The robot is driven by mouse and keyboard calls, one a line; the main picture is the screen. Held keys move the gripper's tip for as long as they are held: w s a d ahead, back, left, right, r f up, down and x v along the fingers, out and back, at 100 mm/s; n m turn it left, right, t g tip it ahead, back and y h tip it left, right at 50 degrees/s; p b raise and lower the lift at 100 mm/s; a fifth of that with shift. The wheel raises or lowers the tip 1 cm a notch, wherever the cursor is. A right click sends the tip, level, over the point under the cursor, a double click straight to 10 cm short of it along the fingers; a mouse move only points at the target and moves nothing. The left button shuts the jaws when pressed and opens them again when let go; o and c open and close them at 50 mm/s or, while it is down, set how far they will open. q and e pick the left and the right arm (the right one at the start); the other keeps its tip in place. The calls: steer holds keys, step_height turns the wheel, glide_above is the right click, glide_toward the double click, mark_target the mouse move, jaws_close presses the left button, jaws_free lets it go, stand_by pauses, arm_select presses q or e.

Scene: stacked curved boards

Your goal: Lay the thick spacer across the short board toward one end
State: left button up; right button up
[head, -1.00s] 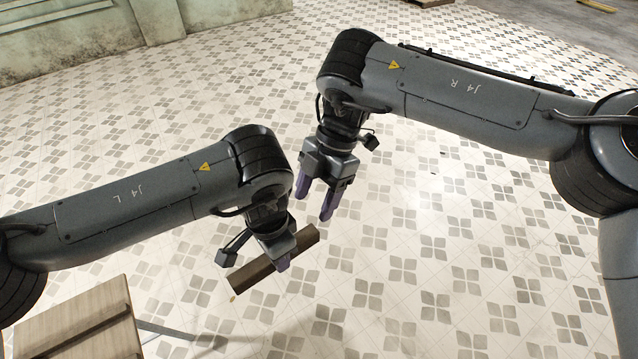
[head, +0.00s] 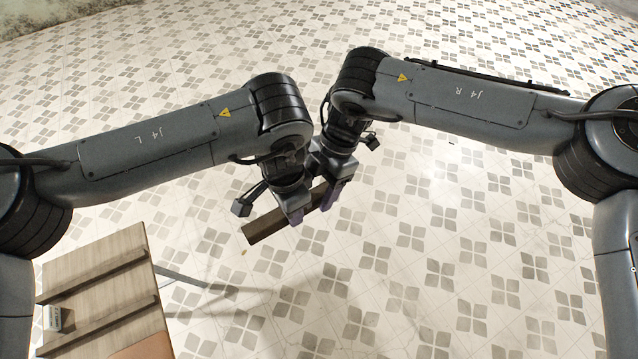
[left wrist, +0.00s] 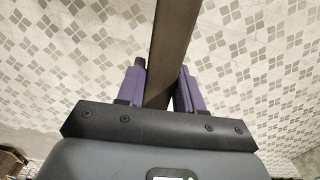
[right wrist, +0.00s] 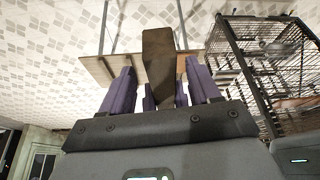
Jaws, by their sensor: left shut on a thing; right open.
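The thick spacer is a long dark brown bar (head: 266,226). It is held clear above the floor by my left gripper (head: 296,217), which is shut on it near its middle. In the left wrist view the bar (left wrist: 174,35) runs between the purple fingers. My right gripper (head: 330,194) is open at the bar's upper right end. In the right wrist view the bar's end (right wrist: 160,50) shows between the spread fingers, with the left fingers behind. I cannot make out the short board for certain; a reddish-brown surface (head: 146,348) shows at the bottom edge.
A wooden table (head: 125,247) stands at the lower left with two dark strips across it. A small white labelled block (head: 52,318) sits at its left edge. The right wrist view shows a dark wire rack (right wrist: 270,60). The tiled floor at the right is open.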

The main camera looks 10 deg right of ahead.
steer(key=shift+c, duration=0.3)
steer(key=c, duration=0.9)
arm_select(q)
steer(key=o, duration=1.2)
arm_select(e)
steer(key=shift+c, duration=0.8)
arm_select(q)
steer(key=shift+r, duration=0.15)
